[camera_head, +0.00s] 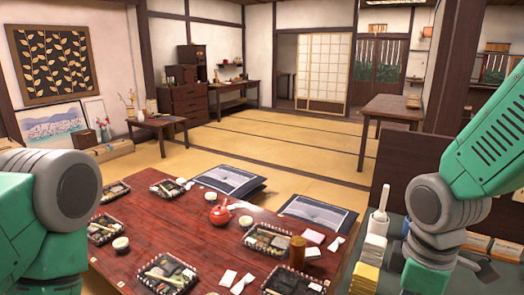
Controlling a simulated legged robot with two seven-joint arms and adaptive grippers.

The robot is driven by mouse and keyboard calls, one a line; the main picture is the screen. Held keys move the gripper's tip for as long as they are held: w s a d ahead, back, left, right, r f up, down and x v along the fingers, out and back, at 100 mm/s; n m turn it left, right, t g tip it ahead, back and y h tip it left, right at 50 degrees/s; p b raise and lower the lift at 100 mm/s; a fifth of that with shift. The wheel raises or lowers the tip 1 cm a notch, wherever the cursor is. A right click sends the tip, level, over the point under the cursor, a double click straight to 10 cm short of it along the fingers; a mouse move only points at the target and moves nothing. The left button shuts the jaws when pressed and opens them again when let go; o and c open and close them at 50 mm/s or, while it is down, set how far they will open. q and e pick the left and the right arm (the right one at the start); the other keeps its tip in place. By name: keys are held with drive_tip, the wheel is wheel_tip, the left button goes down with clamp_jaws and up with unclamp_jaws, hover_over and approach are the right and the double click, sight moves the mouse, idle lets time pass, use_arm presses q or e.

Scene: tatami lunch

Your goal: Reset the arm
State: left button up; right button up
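My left arm shows at the left edge as a green link and a grey joint, in front of the low red table (140,215). Its gripper is outside the picture. My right arm comes in from the upper right, bends at a grey joint and runs down past the bottom edge over a side counter. Its gripper does not show clearly. I see nothing held by either arm.
The table holds several lunch trays (167,272), a red teapot (219,214), cups (121,244) and a brown cylinder (297,251). Dark cushions (318,215) lie behind it. Yellow blocks (365,277) and a white bottle (379,222) stand left of my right arm. Tatami beyond is open.

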drive_tip(key=s+d+f+m, duration=0.2)
drive_tip(key=s+f+m, duration=0.3)
drive_tip(key=f, duration=0.8)
drive_tip(key=s+d+f+m, duration=0.3)
drive_tip(key=s+f+m, duration=0.3)
drive_tip(key=s+f, duration=0.6)
drive_tip(key=shift+f+t, duration=0.3)
drive_tip(key=shift+f, duration=0.6)
drive_tip(key=shift+a, duration=0.1)
